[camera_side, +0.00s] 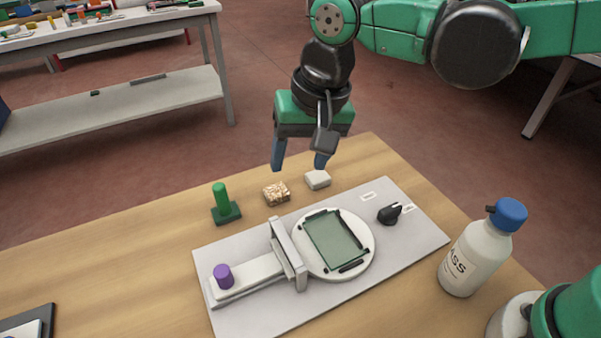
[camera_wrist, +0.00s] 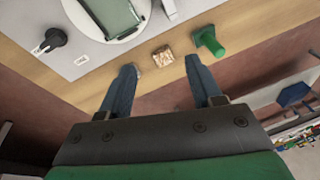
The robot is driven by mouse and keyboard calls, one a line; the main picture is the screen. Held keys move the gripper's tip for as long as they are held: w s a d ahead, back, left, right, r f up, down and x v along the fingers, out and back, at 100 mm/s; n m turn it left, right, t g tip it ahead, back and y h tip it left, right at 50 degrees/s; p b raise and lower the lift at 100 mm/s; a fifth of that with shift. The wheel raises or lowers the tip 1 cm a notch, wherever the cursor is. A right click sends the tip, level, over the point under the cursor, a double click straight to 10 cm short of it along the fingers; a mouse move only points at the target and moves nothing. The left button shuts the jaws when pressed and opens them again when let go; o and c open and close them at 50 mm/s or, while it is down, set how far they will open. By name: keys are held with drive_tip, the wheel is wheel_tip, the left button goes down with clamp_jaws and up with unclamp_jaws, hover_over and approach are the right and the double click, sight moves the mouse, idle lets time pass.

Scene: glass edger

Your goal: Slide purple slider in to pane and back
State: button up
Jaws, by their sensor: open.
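The purple slider knob (camera_side: 223,277) stands on a white slide bar (camera_side: 250,272) at the left of the grey base plate (camera_side: 330,300). An upright grey block (camera_side: 287,255) is at the bar's right end, beside the round white table (camera_side: 366,248). The greenish glass pane (camera_side: 335,240) lies on the round table between black clips; it also shows in the wrist view (camera_wrist: 112,14). My gripper (camera_side: 300,165) is open and empty, above the far edge of the wooden table. In the wrist view my gripper (camera_wrist: 165,75) has nothing between its blue fingers. The purple knob is outside the wrist view.
A black knob (camera_side: 389,214) sits on the plate's right side. Behind the plate stand a green peg-like piece (camera_side: 224,203), a brown speckled block (camera_side: 276,193) and a white block (camera_side: 317,179). A white bottle with a blue cap (camera_side: 483,250) stands at the right. Wood left of the plate is clear.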

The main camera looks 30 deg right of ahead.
drive_tip(key=m+g+h, duration=0.1)
drive_tip(key=m+g, duration=0.1)
hover_over(221, 271)
wheel_tip(221, 271, down, 6)
drive_tip(key=shift+d+r, duration=0.1)
drive_tip(key=shift+r, duration=0.15)
drive_tip(key=shift+f, duration=2.9)
clamp_jaws()
